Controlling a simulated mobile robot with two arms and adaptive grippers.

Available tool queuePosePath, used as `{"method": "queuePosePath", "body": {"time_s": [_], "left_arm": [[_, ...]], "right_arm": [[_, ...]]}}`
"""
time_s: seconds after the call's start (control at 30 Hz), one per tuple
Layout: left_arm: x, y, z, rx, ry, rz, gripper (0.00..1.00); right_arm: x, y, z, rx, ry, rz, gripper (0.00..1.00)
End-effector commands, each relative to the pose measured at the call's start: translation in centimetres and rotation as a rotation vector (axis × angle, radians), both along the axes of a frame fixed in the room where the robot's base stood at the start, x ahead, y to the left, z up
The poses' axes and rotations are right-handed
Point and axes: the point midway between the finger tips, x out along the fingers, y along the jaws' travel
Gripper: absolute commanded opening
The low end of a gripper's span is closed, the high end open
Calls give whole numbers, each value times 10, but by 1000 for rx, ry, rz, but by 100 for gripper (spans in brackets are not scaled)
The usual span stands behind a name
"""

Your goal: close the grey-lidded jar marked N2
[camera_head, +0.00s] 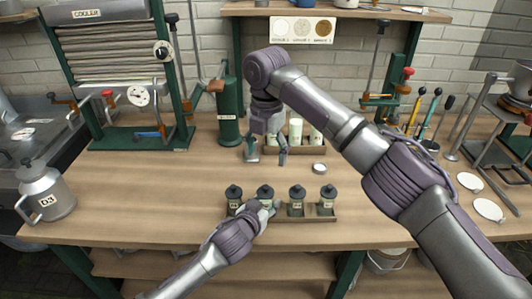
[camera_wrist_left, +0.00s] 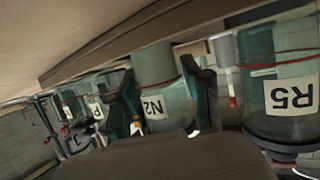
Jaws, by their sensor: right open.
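The jar marked N2 (camera_wrist_left: 153,62) is teal glass with a red line and a white label, seen upside down in the left wrist view. In the head view it appears to be the second jar from the left (camera_head: 265,190) in the front rack, with a dark grey lid on top. I cannot tell how tightly the lid sits. My left gripper (camera_wrist_left: 165,90) has a finger on either side of N2 and appears shut on it; it also shows in the head view (camera_head: 268,207). My right gripper (camera_head: 268,157) is open and empty, pointing down behind the front rack.
Jar R5 (camera_wrist_left: 285,75) stands beside N2. More dark-lidded jars (camera_head: 297,199) stand to its right. A small pale disc (camera_head: 319,168) lies behind the rack. A back rack (camera_head: 308,150) holds light-coloured vessels. A metal can (camera_head: 46,192) stands left; the table between is clear.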

Motion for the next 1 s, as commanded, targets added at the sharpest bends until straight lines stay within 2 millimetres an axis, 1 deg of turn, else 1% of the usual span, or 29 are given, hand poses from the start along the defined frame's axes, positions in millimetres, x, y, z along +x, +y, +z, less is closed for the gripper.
{"method": "queuePosePath", "body": {"time_s": [0.03, 0.07, 0.1, 0.37, 0.47, 0.57, 0.67, 0.9, 1.0], "left_arm": [[0, 0, 0, 0, 0, 0, 62], [0, 0, 0, 0, 0, 0, 67], [0, 0, 0, 0, 0, 0, 70], [0, 0, 0, 0, 0, 0, 70], [-4, 2, 2, -1, 0, 0, 70], [-14, 5, 5, -2, 2, 0, 70], [-29, 12, 11, -1, 2, -1, 70], [-72, 30, 31, -2, 2, 0, 70], [-86, 36, 37, 0, 2, -1, 70]], "right_arm": [[0, 0, 0, 0, 0, 0, 78], [0, 0, 0, 0, 0, 0, 78], [0, 0, 0, 0, 0, 0, 78], [0, 0, 0, 0, 0, 0, 78], [0, 0, 0, 0, 0, 0, 78], [0, 0, 0, 0, 0, 0, 78], [0, 0, 0, 0, 0, 0, 78], [0, 0, 0, 0, 0, 0, 78], [0, 0, 0, 0, 0, 0, 78]]}}
